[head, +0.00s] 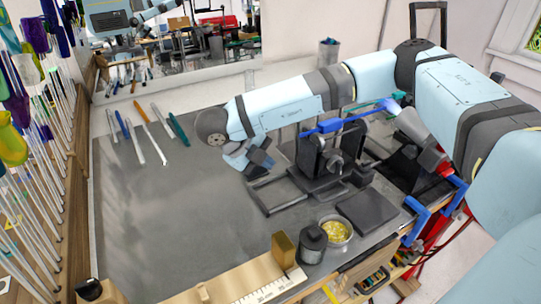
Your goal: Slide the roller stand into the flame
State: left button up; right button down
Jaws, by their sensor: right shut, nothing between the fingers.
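The black roller stand (333,160) stands upright toward the right of the grey worktop, on a dark open base frame (263,206). A blue glass piece (345,124) lies across its top. The blue piece's right end is close to the bluish flame (389,104) at the mouth of the grey torch (418,132); whether they meet I cannot tell. My right gripper (262,166) is shut and empty just left of the stand, above the base frame. I cannot tell whether it touches the stand. My left gripper is not in view.
Several slim tools (147,133) lie at the back left of the worktop (150,220). A dark jar (312,244), a bowl of yellow bits (335,231) and a black block (367,211) are in front of the stand. Upright glass rods line the left wall. The worktop's left middle is clear.

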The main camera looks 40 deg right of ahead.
jog(key=m+h, duration=0.1)
jog(key=p, duration=0.4)
send_near(309, 170)
jog(key=shift+m+t, duration=0.3)
jog(key=shift+m, duration=0.1)
jog(key=x, duration=0.5)
jog(key=shift+s+a+f, duration=0.15)
jog(key=shift+s+f, duration=0.15)
jog(key=shift+f, duration=0.05)
jog(key=shift+s+d+f, duration=0.1)
jog(key=shift+d, duration=0.45)
jog(key=shift+d+f, duration=0.1)
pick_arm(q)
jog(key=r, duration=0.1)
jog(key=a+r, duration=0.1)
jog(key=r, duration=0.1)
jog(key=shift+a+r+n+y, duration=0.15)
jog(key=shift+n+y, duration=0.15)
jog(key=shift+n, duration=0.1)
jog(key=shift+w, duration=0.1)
